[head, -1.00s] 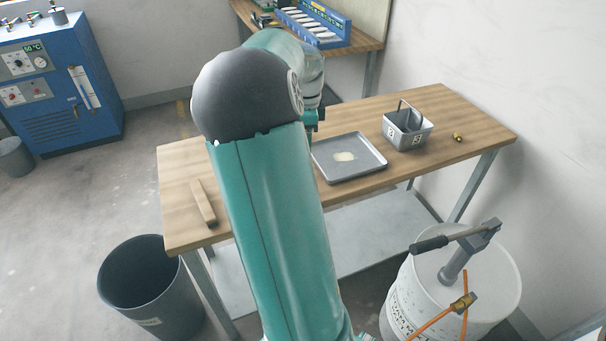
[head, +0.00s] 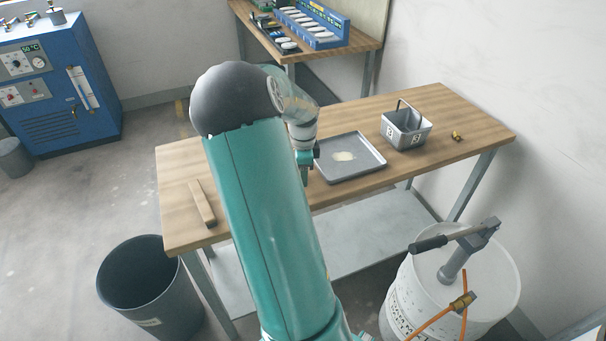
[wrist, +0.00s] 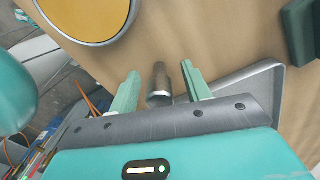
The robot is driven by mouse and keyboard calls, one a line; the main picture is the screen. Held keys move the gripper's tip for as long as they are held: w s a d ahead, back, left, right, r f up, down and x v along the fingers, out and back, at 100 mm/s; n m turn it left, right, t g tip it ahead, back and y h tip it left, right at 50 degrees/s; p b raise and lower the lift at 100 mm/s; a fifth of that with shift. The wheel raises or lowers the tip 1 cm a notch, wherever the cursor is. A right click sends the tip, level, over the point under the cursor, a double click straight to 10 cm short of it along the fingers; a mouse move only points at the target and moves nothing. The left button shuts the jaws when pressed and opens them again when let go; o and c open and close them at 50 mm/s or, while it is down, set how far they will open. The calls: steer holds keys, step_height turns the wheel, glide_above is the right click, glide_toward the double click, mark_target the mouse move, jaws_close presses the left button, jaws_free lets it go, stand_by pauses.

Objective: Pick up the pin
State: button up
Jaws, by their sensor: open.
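The pin (wrist: 159,85), a short grey metal cylinder with a narrower tip, shows in the wrist view between the fingers of my gripper (wrist: 160,71). The pale green fingers are open, with a visible gap on either side of the pin. I cannot tell how the pin rests on the table. In the head view my gripper (head: 305,168) is low over the workbench, just left of the grey tray (head: 376,162). The pin cannot be made out there, where my arm covers part of the bench.
A round yellow-faced disc (wrist: 88,14) with a grey rim lies near the fingers. A numbered metal bin (head: 408,140) and a small yellow item (head: 457,136) are on the bench's right. A wooden bar (head: 202,204) lies at left. A white drum (head: 412,300) stands in front.

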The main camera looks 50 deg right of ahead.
steer(key=shift+r, duration=0.1)
jaws_close()
